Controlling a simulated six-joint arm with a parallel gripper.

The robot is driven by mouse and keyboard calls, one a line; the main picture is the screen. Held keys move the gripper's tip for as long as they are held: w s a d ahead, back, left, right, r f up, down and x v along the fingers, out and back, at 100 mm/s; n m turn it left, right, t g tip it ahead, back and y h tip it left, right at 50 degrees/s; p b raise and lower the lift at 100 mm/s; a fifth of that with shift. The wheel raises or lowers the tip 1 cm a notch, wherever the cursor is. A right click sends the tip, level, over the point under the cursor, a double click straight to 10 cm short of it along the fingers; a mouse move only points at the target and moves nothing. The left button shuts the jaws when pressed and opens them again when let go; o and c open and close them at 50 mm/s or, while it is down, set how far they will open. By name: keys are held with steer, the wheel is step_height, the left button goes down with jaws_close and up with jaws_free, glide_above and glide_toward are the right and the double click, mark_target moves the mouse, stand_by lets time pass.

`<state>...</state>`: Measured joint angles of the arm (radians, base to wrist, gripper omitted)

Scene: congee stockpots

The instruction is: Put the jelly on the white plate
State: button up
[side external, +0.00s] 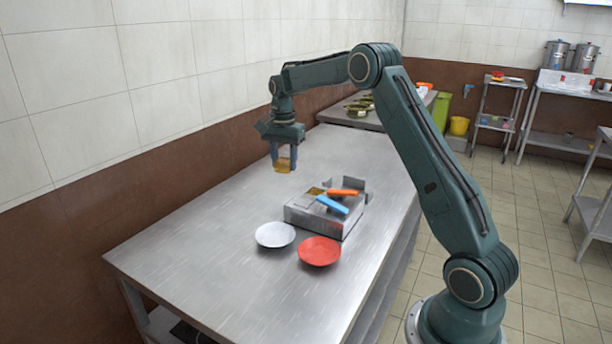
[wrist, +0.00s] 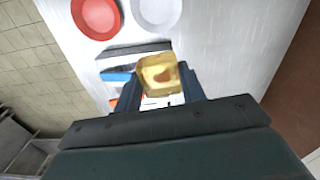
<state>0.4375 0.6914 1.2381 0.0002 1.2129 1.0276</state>
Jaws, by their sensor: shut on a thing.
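My gripper (side external: 284,160) is shut on a small yellow-brown block, the jelly (side external: 283,165), and holds it above the steel table, left of and behind the grey box. In the wrist view the jelly (wrist: 160,76) sits between the fingertips, yellowish with a reddish-brown patch. The white plate (side external: 275,235) lies empty on the table, nearer the side camera than my gripper. It also shows at the top of the wrist view (wrist: 156,10), apart from the jelly.
A red plate (side external: 319,251) lies just right of the white plate. A low grey box (side external: 318,222) behind them bears a blue item (side external: 332,204) and an orange item (side external: 343,192). The left part of the steel table (side external: 200,240) is clear. A tiled wall runs along the left.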

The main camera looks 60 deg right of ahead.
steer(key=n, duration=0.1)
glide_above(276, 238)
step_height(276, 238, down, 5)
steer(key=shift+a+r, duration=0.15)
steer(key=shift+f, duration=7.05)
steer(key=shift+f, duration=0.45)
steer(key=o, duration=1.1)
steer(key=shift+c, duration=1.6)
steer(key=shift+r, duration=0.2)
steer(key=shift+r, duration=0.35)
